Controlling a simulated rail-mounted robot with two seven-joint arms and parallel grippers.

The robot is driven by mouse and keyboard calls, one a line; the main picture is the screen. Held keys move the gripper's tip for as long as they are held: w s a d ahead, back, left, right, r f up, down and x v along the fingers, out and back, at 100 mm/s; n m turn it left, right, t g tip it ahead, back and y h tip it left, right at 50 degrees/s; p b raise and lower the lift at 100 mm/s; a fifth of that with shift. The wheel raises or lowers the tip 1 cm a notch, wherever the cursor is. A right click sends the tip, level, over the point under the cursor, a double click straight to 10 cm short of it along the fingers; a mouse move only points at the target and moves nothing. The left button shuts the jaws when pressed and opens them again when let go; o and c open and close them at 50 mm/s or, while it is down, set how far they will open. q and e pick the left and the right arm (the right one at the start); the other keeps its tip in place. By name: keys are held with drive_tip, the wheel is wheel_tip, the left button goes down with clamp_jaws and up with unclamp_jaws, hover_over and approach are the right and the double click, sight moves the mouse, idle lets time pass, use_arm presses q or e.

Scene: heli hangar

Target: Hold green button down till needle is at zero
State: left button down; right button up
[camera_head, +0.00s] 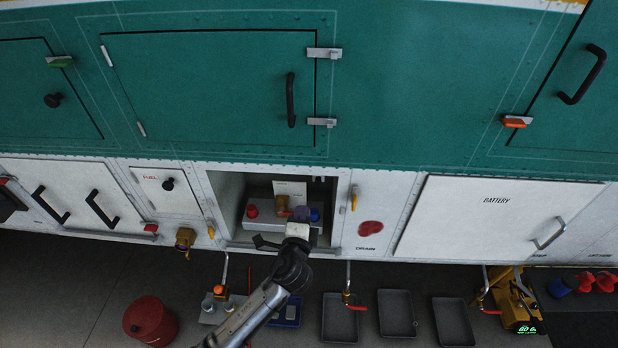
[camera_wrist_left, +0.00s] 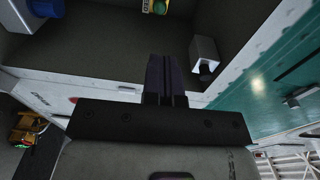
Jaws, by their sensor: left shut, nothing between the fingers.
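My left gripper (camera_head: 300,214) reaches into an open compartment in the white lower panel and covers part of a grey box (camera_head: 268,225). In the left wrist view the fingers (camera_wrist_left: 166,80) are shut and empty, pointing into the compartment. A blue knob (camera_wrist_left: 45,8) and a yellow-green part (camera_wrist_left: 157,5) show at the top edge, apart from the fingers. I cannot make out a green button or a needle. My right gripper is not in view.
A small grey bracket (camera_wrist_left: 204,55) sits beside the fingers. The compartment's lower lip (camera_head: 262,247) runs under my arm. Below are a red canister (camera_head: 150,320), grey trays (camera_head: 340,318) and a yellow device (camera_head: 515,300) with green digits.

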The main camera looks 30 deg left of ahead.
use_arm(q)
drive_tip(key=x, duration=1.3)
drive_tip(key=shift+w+a, duration=0.25)
drive_tip(key=shift+w, duration=0.1)
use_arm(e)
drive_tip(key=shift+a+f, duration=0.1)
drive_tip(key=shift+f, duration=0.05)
